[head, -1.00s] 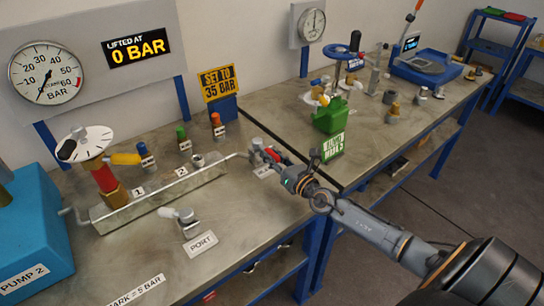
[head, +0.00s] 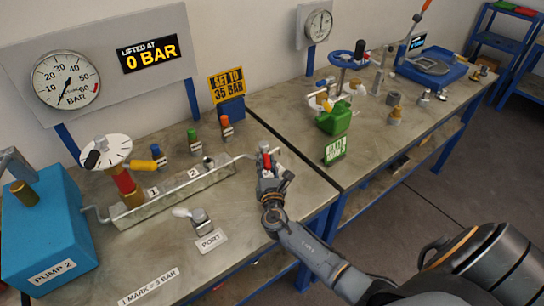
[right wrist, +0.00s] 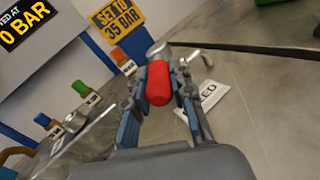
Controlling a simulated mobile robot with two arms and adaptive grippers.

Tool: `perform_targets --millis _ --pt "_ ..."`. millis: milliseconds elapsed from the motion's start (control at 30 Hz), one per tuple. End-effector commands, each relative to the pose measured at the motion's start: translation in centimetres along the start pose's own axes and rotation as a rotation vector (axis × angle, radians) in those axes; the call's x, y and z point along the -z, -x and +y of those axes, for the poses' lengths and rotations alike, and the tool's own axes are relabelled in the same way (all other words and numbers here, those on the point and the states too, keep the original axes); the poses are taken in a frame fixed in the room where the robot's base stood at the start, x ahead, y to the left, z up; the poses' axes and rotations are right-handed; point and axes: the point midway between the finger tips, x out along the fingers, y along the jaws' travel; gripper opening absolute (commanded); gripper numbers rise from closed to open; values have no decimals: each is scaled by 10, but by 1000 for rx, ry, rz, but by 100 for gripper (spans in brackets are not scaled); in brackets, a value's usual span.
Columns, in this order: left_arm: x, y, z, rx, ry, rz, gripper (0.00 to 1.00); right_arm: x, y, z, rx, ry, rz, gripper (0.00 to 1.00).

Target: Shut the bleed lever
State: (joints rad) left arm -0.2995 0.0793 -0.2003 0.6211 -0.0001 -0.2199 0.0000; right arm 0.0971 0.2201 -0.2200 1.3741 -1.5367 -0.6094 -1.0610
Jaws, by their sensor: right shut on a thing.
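The bleed lever shows as a red handle (head: 266,161) at the right end of the pipework on the near bench. In the right wrist view the red handle (right wrist: 159,84) lies between the two fingers and points toward the camera. My right gripper (right wrist: 160,92) is shut on it, with a finger at each side. In the head view my right gripper (head: 269,180) covers much of the lever and its valve. A white label (right wrist: 208,95), partly hidden by a finger, lies just right of the lever. My left gripper is not in view.
A long metal manifold block (head: 180,197) runs left of the valve, joined by a thin pipe. A "SET TO 35 BAR" sign (head: 226,86) and several coloured-capped fittings stand behind. A green can (head: 334,118) and green sign (head: 336,149) stand right, across the bench gap.

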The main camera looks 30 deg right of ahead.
Motion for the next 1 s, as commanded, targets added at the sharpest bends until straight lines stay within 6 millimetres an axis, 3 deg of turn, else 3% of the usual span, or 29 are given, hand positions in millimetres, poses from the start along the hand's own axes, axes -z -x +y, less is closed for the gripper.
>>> perform_targets --millis 500,1000 --pt "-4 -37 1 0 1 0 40 10 -6 26 338 -3 -93 0" --pt "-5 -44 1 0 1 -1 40 7 -8 30 406 -1 -113 0"
